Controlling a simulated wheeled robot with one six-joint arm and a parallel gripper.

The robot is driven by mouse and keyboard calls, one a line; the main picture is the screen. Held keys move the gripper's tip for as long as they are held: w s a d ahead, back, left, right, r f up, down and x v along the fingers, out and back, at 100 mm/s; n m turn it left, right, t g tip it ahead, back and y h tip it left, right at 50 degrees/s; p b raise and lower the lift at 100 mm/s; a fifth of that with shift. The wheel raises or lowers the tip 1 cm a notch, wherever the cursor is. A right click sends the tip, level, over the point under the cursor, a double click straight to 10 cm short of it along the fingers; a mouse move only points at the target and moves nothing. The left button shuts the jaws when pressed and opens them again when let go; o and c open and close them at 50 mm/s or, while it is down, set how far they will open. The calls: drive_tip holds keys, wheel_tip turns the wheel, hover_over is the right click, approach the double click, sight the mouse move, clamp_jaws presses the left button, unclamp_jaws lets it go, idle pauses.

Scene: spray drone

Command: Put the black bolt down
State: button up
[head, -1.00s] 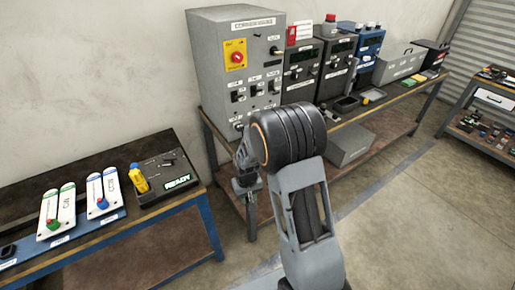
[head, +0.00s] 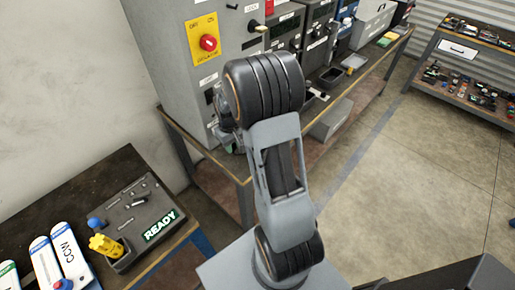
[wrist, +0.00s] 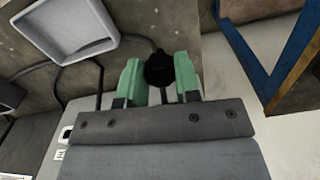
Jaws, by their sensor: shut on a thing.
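In the wrist view, my gripper (wrist: 158,80) has two green fingers shut on the black bolt (wrist: 158,66). The bolt's round dark head shows between the fingertips; its other end is hidden. A dark board (head: 118,208) with a READY label (head: 160,226) lies on the left bench (head: 40,212). Several small grey pins or tools lie on this board.
A yellow-handled tool (head: 105,244) and a blue ball knob (head: 96,222) stand by the board. White CCW panels (head: 45,262) lie at lower left. The grey control cabinet (head: 180,75) and a long bench (head: 240,172) stand beyond my arm. Open floor (head: 420,185) lies to the right.

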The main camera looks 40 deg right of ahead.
drive_tip(key=s+d+r+n+b, duration=0.15)
drive_tip(key=s+d+r, duration=0.35)
drive_tip(key=d, duration=0.5)
drive_tip(key=s+d+r+b, duration=0.3)
drive_tip(key=s+d, duration=0.3)
drive_tip(key=d, duration=0.3)
drive_tip(key=w+a+f, duration=0.2)
drive_tip(key=a, duration=0.1)
drive_tip(key=w+a+f, duration=0.5)
drive_tip(key=a, duration=0.1)
drive_tip(key=shift+w+f, duration=0.15)
drive_tip(key=shift+f, duration=0.15)
drive_tip(key=shift+w+a+f, duration=0.3)
drive_tip(key=shift+f, duration=0.3)
drive_tip(key=shift+w+a+f, duration=0.1)
drive_tip(key=shift+a+f, duration=0.05)
drive_tip(key=shift+f, duration=0.45)
drive_tip(key=shift+w+a+f, duration=0.1)
drive_tip(key=shift+f, duration=1.05)
drive_tip(key=shift+f, duration=0.1)
